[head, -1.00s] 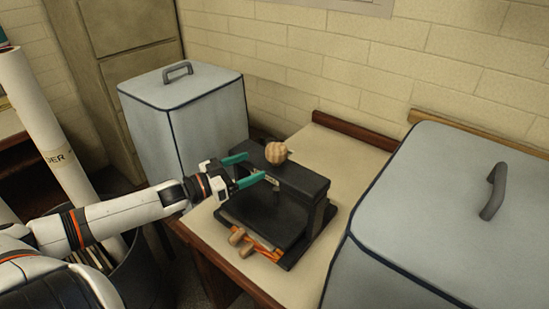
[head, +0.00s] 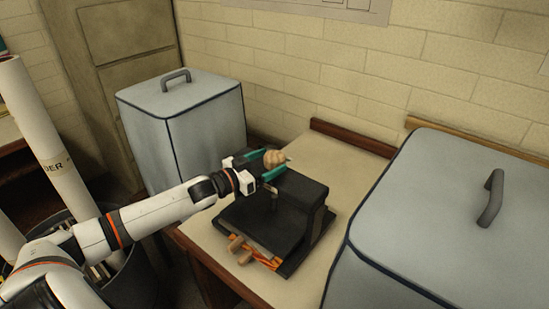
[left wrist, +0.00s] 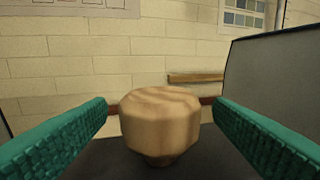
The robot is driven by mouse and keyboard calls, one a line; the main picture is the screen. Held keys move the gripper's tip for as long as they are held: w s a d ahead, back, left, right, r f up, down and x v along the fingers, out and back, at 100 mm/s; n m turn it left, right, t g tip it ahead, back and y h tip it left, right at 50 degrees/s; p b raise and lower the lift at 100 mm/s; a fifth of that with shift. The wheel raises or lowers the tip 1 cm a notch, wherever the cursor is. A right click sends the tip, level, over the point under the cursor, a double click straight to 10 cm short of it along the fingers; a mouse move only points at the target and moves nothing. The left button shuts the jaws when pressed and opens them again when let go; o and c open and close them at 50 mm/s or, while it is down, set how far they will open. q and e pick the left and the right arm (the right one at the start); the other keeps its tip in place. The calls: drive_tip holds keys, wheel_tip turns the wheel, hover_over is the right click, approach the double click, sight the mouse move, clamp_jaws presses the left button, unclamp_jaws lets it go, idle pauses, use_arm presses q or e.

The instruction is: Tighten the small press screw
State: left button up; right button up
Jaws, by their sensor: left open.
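The small press (head: 300,193) is a black frame with a flat base, standing on the table. Its screw knob (head: 274,158) is a pale wooden, fluted ball on top of the press. My left gripper (head: 266,164) is open at the knob's height, its teal fingers pointing at it. In the left wrist view the knob (left wrist: 160,124) stands upright between the two fingers, with a gap on each side. My right gripper is not in view.
Bare table (head: 335,150) lies behind the press. A brick wall closes the back.

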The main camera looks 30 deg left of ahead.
use_arm(q)
drive_tip(key=shift+x, duration=1.4)
drive_tip(key=c, duration=1)
drive_tip(key=shift+h, duration=0.3)
drive_tip(key=shift+a+m+g+h, duration=0.15)
drive_tip(key=shift+m+g+h, duration=0.55)
drive_tip(key=shift+m+h, duration=0.35)
drive_tip(key=m+g+h, duration=0.1)
drive_tip(key=m+h, duration=0.1)
drive_tip(key=h, duration=0.1)
drive_tip(key=shift+g+b, duration=0.35)
drive_tip(key=shift+g, duration=0.05)
drive_tip(key=shift+m+g+h+b, duration=0.8)
drive_tip(key=shift+m+g+h, duration=0.55)
drive_tip(key=shift+g+h, duration=0.25)
